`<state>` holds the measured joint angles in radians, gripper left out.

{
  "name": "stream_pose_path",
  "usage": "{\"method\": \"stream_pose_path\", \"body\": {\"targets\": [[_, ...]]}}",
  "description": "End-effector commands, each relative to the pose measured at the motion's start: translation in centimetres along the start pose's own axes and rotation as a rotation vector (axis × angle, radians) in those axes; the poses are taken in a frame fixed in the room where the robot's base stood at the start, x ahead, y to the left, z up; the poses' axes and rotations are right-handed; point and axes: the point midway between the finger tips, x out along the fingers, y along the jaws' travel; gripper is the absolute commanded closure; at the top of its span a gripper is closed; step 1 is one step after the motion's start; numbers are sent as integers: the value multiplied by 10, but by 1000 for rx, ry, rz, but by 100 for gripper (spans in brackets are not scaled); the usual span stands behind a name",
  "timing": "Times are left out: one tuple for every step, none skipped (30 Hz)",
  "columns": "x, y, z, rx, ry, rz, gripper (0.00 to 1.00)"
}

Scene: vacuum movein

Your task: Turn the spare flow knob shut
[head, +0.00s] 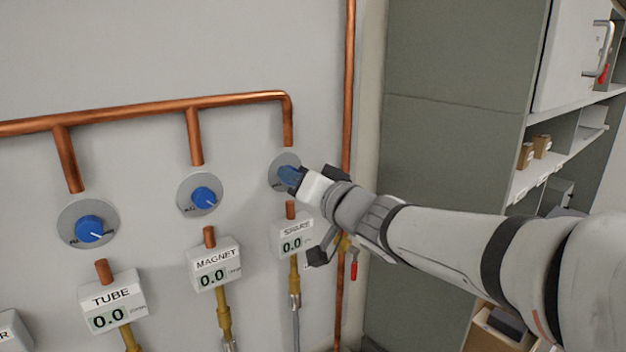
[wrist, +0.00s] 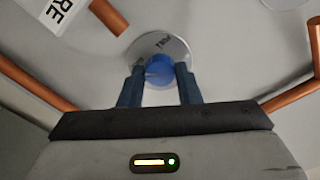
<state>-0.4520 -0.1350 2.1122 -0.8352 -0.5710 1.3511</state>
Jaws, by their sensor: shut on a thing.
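The spare flow knob is a blue knob (wrist: 159,68) on a round grey plate (head: 277,161), above the white SPARE meter (head: 292,238), which reads 0.0. My gripper (head: 290,177) is at this knob, its fingers on either side of it. In the wrist view the gripper fingers (wrist: 160,80) are shut on the knob. In the head view the gripper hides most of the knob. The knob's pointer direction is hard to make out.
Similar blue knobs for MAGNET (head: 204,197) and TUBE (head: 90,228) are to the left, with meters reading 0.0. A copper pipe (head: 150,106) runs above. A vertical copper pipe (head: 348,80) and a red-handled valve (head: 354,268) are close to my wrist. Shelves (head: 560,165) stand at right.

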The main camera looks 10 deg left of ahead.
Motion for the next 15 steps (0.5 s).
{"method": "stream_pose_path", "body": {"targets": [[0, 2, 3, 4, -6, 4, 92], [0, 2, 3, 5, -6, 4, 92], [0, 2, 3, 6, -6, 4, 92], [0, 2, 3, 6, -6, 4, 92], [0, 2, 3, 6, -6, 4, 92], [0, 2, 3, 6, -6, 4, 92], [0, 2, 3, 5, -6, 4, 92], [0, 2, 3, 5, -6, 4, 92], [0, 2, 3, 5, -6, 4, 92], [0, 2, 3, 5, -6, 4, 92], [0, 2, 3, 5, -6, 4, 92], [0, 2, 3, 5, -6, 4, 66], [0, 2, 3, 5, -6, 4, 64], [0, 2, 3, 5, -5, 3, 62], [0, 2, 3, 4, -4, 3, 58]]}}
